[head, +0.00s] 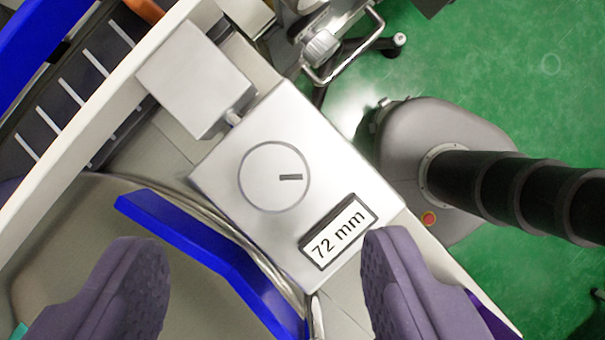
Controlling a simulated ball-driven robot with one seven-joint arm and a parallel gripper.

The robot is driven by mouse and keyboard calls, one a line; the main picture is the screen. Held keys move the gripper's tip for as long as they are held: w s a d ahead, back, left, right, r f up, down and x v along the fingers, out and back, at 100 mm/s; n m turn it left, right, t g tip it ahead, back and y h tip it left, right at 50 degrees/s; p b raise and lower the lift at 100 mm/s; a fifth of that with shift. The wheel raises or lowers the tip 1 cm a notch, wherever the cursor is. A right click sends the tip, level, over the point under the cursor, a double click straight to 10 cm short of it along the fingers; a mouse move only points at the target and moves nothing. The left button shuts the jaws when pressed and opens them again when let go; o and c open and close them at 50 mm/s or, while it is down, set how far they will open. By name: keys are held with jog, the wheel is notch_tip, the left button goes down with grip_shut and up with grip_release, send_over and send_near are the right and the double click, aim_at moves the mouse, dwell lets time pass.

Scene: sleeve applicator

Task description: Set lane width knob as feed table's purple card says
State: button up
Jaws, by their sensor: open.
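The lane width knob (274,177) is a round silver dial with a dark pointer mark, on top of a light metal box. Its mark points to the right in the picture. A display (338,233) beside it on the same box reads "72 mm". My gripper (262,243) is open and empty, its two grey-purple fingers wide apart at the bottom of the view. The knob lies beyond the fingertips, between their lines, and they do not touch it. No card with readable text shows; a dark purple patch (490,312) shows past the right finger, and I cannot tell what it is.
A blue guide rail (215,262) crosses a round grey table (60,235) at lower left. A smaller metal block (196,80) adjoins the knob box. A dark conveyor (75,90) runs at upper left. A grey machine base (440,150) stands on the green floor at right.

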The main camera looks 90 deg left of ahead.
aim_at(274, 173)
jog(key=f+n+b, duration=0.1)
jog(key=f, duration=0.1)
jog(key=d+f+b, duration=0.1)
jog(key=f, duration=0.2)
jog(key=d+f+n+b, duration=0.1)
jog(key=f, duration=0.1)
jog(key=shift+w+d+f+n+b, duration=0.1)
jog(key=shift+d+f+n+b, duration=0.05)
jog(key=shift+d+n+b, duration=0.2)
jog(key=shift+a, duration=0.1)
jog(key=c, duration=1.1)
jog(key=shift+o, duration=0.2)
jog(key=shift+p, duration=0.6)
